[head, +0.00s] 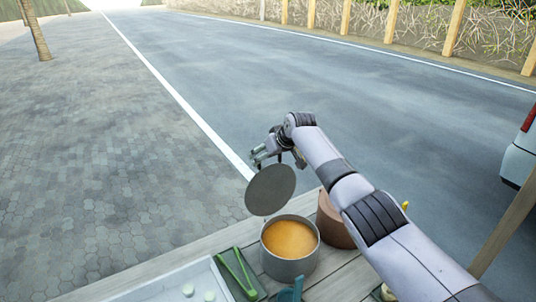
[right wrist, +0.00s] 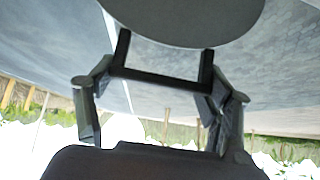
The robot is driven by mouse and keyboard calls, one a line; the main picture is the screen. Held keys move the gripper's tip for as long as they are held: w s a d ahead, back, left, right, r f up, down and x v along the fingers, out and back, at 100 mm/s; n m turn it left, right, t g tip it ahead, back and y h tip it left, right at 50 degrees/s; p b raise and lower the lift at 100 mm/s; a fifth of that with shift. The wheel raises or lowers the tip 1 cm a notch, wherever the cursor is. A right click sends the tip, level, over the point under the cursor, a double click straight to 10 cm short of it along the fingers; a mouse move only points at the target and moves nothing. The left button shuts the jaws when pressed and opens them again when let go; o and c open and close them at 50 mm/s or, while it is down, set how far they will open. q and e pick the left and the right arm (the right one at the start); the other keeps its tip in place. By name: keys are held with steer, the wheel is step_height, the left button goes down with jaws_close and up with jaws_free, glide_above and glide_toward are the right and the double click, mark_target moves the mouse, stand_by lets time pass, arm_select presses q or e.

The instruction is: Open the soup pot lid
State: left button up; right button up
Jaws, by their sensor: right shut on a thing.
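The soup pot (head: 291,268) stands uncovered on the wooden table, with orange soup showing inside. The round grey lid (head: 270,190) is held up in the air, tilted nearly on edge, above the pot's back left side and apart from it. My right gripper (head: 268,154) is behind the lid and shut on its handle. In the right wrist view the dark square lid handle (right wrist: 165,75) is between the fingers, with the grey lid disc (right wrist: 190,15) beyond it. My left gripper does not show in either view.
A brown round pot (head: 331,222) stands close to the right of the soup pot. A dark tray with green tongs (head: 238,273) and a pale tray (head: 178,282) with small round pieces lie to the left. A teal utensil (head: 290,291) is in front. A road lies beyond the table.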

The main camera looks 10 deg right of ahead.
steer(key=o, duration=1.7)
steer(key=shift+f, duration=0.1)
steer(key=v, duration=1.2)
steer(key=shift+a, duration=0.1)
